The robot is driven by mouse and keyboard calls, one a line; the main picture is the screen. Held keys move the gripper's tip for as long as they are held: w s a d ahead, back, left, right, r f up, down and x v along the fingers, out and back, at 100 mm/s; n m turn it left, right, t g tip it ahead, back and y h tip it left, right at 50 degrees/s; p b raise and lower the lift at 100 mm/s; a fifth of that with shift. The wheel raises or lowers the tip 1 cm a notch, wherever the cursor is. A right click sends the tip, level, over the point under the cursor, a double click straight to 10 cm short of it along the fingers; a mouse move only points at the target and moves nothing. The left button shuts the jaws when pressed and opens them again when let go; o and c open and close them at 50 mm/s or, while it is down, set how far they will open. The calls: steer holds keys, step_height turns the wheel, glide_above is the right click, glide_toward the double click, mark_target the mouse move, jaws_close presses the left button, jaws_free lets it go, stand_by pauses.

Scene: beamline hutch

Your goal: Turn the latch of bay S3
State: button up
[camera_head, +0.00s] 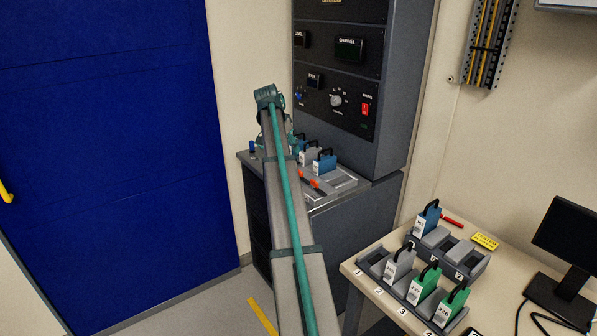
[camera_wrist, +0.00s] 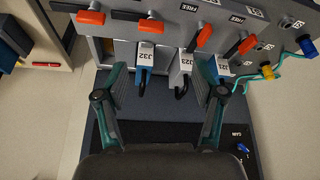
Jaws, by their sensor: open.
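In the wrist view my gripper (camera_wrist: 161,82) is open and empty, its two dark teal fingers spread apart. Beyond it is a row of bays with orange latch handles: a far left latch (camera_wrist: 90,17), a second latch (camera_wrist: 150,29), a third latch (camera_wrist: 206,35) and a right latch (camera_wrist: 247,45). The handles lie at different angles. The bay labels are too small or turned to read surely, so I cannot tell which latch is S3's. No latch is between the fingertips.
Modules marked J32 (camera_wrist: 146,54), J22 (camera_wrist: 182,62) and J21 (camera_wrist: 221,66) sit near the fingers, with dark loop handles. Coloured plugs and cables hang at the right, including a yellow plug (camera_wrist: 267,71). A rack (camera_head: 350,70) rises behind; a desk (camera_head: 370,290) with modules stands right.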

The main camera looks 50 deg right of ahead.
mark_target(303, 177)
steer(key=d+f+m, duration=0.1)
steer(key=f, duration=0.2)
steer(key=s+d+f+p, duration=0.1)
steer(key=f, duration=0.3)
steer(key=d+f+m+p, duration=0.1)
steer(key=d+f, duration=0.1)
steer(key=f, duration=0.1)
steer(key=shift+s+f+m+g, duration=0.2)
steer(key=shift+f+m+g, duration=0.1)
steer(key=shift+g, duration=0.1)
steer(key=c, duration=1.1)
steer(key=shift+c, duration=0.2)
